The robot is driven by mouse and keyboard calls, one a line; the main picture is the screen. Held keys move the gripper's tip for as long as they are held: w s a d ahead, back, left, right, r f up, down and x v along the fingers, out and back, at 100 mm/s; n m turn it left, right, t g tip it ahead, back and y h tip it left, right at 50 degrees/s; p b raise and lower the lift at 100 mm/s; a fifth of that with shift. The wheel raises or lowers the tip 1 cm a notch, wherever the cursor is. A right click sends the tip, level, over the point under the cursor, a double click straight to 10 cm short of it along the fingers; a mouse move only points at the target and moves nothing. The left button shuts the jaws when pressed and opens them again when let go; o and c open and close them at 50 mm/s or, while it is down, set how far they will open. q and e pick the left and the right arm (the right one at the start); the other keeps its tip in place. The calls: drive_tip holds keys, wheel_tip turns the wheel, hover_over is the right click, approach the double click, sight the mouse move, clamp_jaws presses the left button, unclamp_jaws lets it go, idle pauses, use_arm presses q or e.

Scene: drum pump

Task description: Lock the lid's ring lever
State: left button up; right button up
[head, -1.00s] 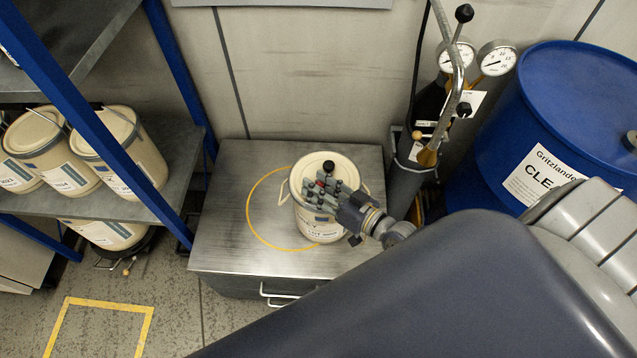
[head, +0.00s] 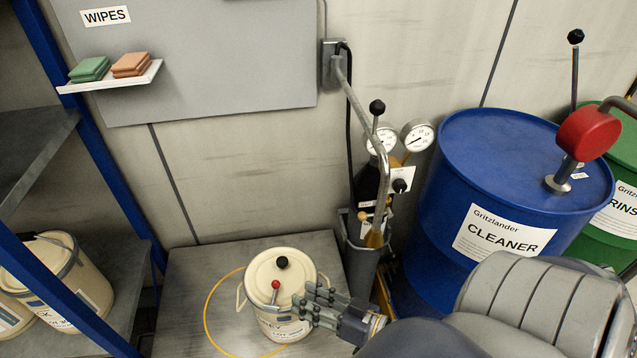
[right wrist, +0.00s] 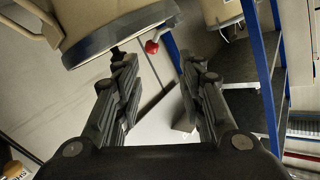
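The cream pail (head: 284,327) stands on the metal cabinet top, with its lid (head: 262,271) on and a black knob (head: 282,263) on top. The ring lever's red ball end (head: 276,285) shows near the front of the lid, on a short stem. Whether the lever lies flat against the ring is unclear. My right gripper (head: 304,303) is at the pail's right front, fingers pointing toward the lever. In the right wrist view its fingers are apart and empty, with the red ball (right wrist: 151,47) beyond them, beside the pail's rim (right wrist: 115,38). My left gripper is out of view.
A cabinet top (head: 190,275) with a yellow ring marking has room left of the pail. A pump stand with gauges (head: 416,135) and a blue cleaner drum (head: 450,190) stand to the right. Shelves with pails (head: 70,275) are at the left.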

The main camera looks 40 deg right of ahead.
drive_tip(key=shift+v, duration=1.15)
